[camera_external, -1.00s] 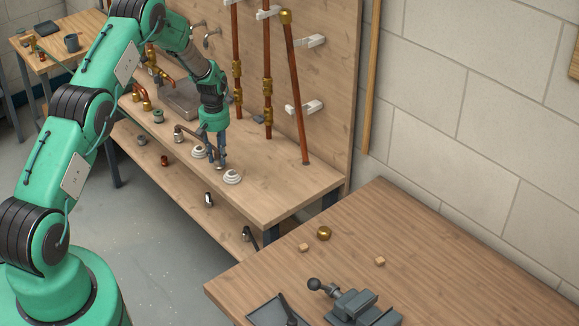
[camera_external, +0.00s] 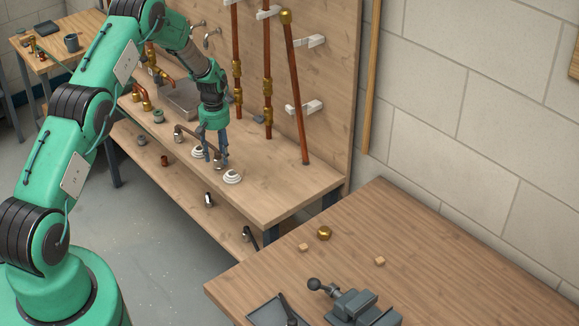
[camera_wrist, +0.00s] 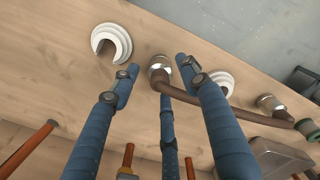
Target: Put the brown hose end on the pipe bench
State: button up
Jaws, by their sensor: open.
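The brown hose (camera_wrist: 205,98) lies on the wooden bench that has pipes along its back panel (camera_external: 275,188). One metal hose end (camera_wrist: 159,66) sits between my fingertips in the wrist view, close to the bench top. The other metal end (camera_wrist: 267,102) lies to the right; it also shows in the external view (camera_external: 178,133). My gripper (camera_external: 215,160) is low over the bench near its front edge. Its blue fingers (camera_wrist: 157,74) are apart on either side of the near end. Whether they touch it cannot be told.
White slotted rings stand on both sides of my fingers, one left (camera_wrist: 111,42) and one right (camera_wrist: 219,82) in the wrist view. Copper pipes (camera_external: 296,95) rise at the back. A sink (camera_external: 183,98) lies farther along. Another table (camera_external: 430,235) holds a vise (camera_external: 360,308).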

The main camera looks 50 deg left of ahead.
aim_at(218, 152)
notch_tip(218, 152, up, 11)
jog(key=shift+r, duration=0.2)
dwell(0.5)
dwell(0.5)
